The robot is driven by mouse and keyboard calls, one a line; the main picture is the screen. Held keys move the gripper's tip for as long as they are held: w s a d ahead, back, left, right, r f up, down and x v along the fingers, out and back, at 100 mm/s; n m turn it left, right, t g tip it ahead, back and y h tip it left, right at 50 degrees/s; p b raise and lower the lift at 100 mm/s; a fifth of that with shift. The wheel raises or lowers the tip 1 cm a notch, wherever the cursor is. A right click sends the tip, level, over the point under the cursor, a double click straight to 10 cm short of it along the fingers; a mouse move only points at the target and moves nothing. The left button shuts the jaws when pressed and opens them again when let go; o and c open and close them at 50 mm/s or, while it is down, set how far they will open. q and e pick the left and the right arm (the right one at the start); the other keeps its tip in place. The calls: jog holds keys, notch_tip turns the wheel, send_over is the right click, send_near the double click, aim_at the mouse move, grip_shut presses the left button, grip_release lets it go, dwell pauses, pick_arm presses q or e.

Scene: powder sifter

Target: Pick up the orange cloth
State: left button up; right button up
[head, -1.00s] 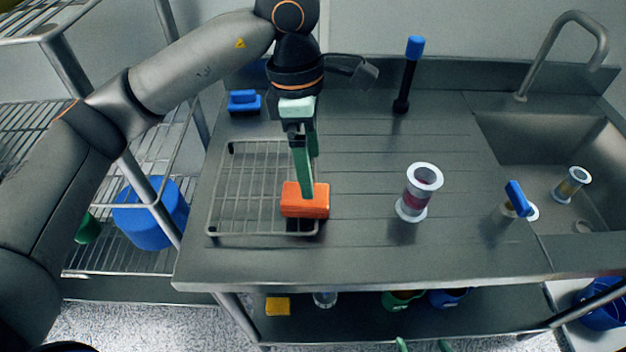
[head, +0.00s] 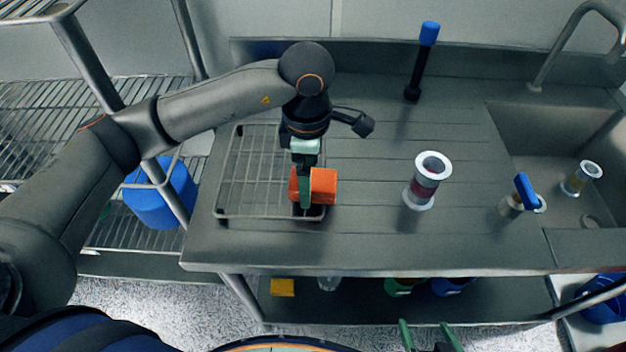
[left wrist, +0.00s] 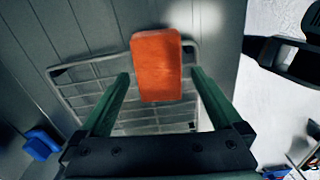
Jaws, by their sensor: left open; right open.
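The orange cloth (head: 323,186), a block-like orange piece, lies at the right edge of the wire rack on the steel counter. In the left wrist view the cloth (left wrist: 157,62) is ahead of and between my two green fingers, with room on both sides. My left gripper (head: 305,200) points down at the cloth and overlaps it in the head view; it also shows open and empty in the left wrist view (left wrist: 160,80). My right gripper (head: 427,330) is open and empty at the bottom edge of the head view, below the counter front.
The wire rack (head: 232,190) lies on the counter's left. A sifter with red powder (head: 426,182) stands right of the cloth. A black tool with a blue top (head: 421,62) stands at the back. The sink (head: 560,140) is right. Counter between cloth and sifter is clear.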

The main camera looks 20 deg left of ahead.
pick_arm(q)
jog(key=shift+f, duration=0.85)
jog(key=shift+c, duration=0.2)
jog(key=c, duration=1.4)
